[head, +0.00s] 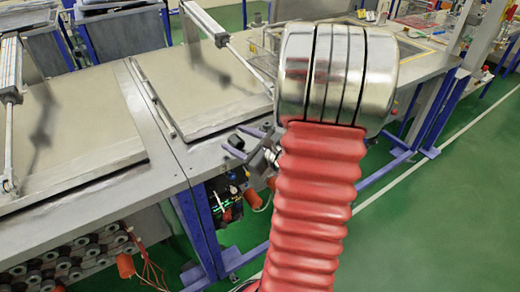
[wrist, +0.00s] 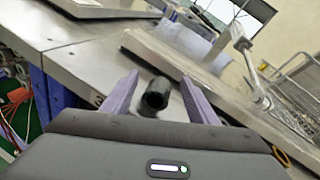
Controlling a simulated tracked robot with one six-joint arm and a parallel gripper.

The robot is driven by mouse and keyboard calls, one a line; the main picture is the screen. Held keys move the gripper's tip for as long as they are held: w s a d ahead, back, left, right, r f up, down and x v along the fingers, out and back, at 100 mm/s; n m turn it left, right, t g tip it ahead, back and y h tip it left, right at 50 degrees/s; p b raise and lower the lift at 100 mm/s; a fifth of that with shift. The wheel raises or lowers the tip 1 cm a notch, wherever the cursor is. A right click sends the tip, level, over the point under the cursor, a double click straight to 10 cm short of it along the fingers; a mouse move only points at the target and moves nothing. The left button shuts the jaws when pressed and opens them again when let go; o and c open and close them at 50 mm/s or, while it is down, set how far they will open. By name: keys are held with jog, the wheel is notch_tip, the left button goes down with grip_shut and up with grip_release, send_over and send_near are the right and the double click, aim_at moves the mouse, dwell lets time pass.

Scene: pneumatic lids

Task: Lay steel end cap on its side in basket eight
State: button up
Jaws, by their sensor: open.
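My gripper (wrist: 157,82) is open, its two purple fingers apart in the wrist view. A dark, hollow cylindrical piece (wrist: 155,96) shows between the fingers, its open end facing me. I cannot tell whether it touches them, or whether it is the steel end cap. In the head view my red and steel arm covers the middle, and the gripper is largely hidden behind it at the bench's front edge. A wire basket (wrist: 303,78) stands at the right in the wrist view. No number can be read on it.
Two large flat lids (head: 75,125) and (head: 205,85) lie on the steel bench, with pneumatic cylinders (head: 205,22) reaching onto them. Rolls (head: 70,262) and loose red wires hang below the bench. Green floor is open at the right.

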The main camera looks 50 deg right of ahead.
jog(key=s+r, duration=0.2)
jog(key=s, duration=0.9)
jog(key=shift+s+a, duration=0.15)
jog(key=shift+a, duration=0.15)
jog(key=shift+a+r, duration=0.1)
dwell(0.7)
jog(key=w+a+n+g+y, duration=0.2)
jog(key=a+n+g+y, duration=0.6)
jog(key=a+n, duration=1.2)
jog(key=s+a+r+n+g+h, duration=0.1)
jog(key=s+a+r+n+h, duration=0.1)
jog(key=a+n, duration=0.3)
jog(key=s+a+r+n+g+h, duration=0.1)
jog(key=s+a+r+n+h, duration=0.1)
jog(key=a+r+n+h, duration=0.2)
jog(key=a+n+h, duration=0.1)
jog(key=n, duration=0.2)
jog(key=shift+s+a+r+n, duration=0.3)
jog(key=shift+a+r+n, duration=0.1)
